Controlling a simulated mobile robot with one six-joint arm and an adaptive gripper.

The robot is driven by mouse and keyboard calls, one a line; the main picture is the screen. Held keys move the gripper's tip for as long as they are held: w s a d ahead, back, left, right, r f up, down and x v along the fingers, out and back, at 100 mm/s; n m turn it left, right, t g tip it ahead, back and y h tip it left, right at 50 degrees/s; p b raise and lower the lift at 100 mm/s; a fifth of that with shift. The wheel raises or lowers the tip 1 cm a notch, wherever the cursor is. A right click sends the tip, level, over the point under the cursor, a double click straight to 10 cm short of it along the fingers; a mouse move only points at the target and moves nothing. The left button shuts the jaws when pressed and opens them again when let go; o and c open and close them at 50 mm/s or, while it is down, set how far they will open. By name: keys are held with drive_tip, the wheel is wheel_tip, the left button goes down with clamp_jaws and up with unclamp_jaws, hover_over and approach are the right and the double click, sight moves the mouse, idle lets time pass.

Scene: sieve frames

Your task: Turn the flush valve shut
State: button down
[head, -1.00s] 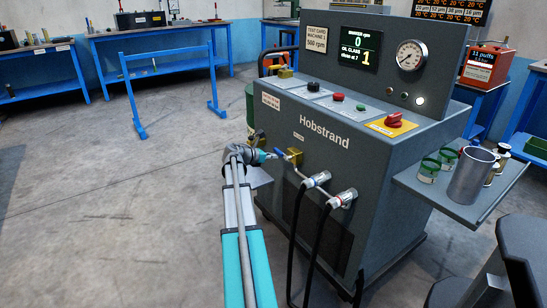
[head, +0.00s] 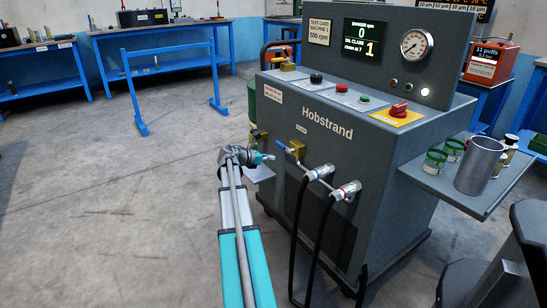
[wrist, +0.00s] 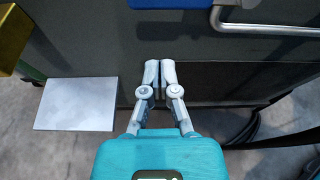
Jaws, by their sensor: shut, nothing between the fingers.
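The flush valve has a brass body (head: 298,149) and a blue lever handle (head: 284,147) on the front of the grey Hobstrand machine. The lever slants up to the left in the head view. A blue bar, seemingly this lever (wrist: 172,3), is cut off by the top edge of the wrist view. My gripper (head: 270,157) is just left of and below the lever, apart from it. In the wrist view its fingers (wrist: 160,72) are together and empty, below the bar. The fingertips are in front of the dark machine face.
A bent silver pipe (wrist: 250,28) runs beside the valve. Two hose couplings (head: 320,172) with black hoses stick out to the right. A brass part (wrist: 12,40) and a pale plate (wrist: 75,104) are at left. A side shelf (head: 470,196) holds cups.

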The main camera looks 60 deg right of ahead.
drive_tip(key=p+v, duration=0.2)
drive_tip(key=v, duration=0.5)
drive_tip(key=shift+a, duration=0.15)
idle(0.5)
drive_tip(key=w+a+f+m+t+y+p, duration=0.15)
drive_tip(key=w+a, duration=0.25)
drive_tip(key=a, duration=0.7)
drive_tip(key=w+a+f+m+t+y+p, duration=0.1)
drive_tip(key=w+a+f+m+t+y, duration=0.3)
drive_tip(key=a, duration=0.7)
drive_tip(key=w+a+m+t+p, duration=0.15)
drive_tip(key=w+a, duration=0.35)
drive_tip(key=a, duration=0.6)
drive_tip(key=s+a+f+m+y+p, duration=0.1)
drive_tip(key=s+a+m+y, duration=0.15)
drive_tip(key=a, duration=1.35)
drive_tip(key=s+a+m+y+p, duration=0.1)
drive_tip(key=a+m+y, duration=0.25)
drive_tip(key=a, duration=1.25)
wheel_tip(320, 180, up, 38)
drive_tip(key=p, duration=3.8)
drive_tip(key=shift+s+a+y, duration=0.2)
drive_tip(key=shift+a+y, duration=0.15)
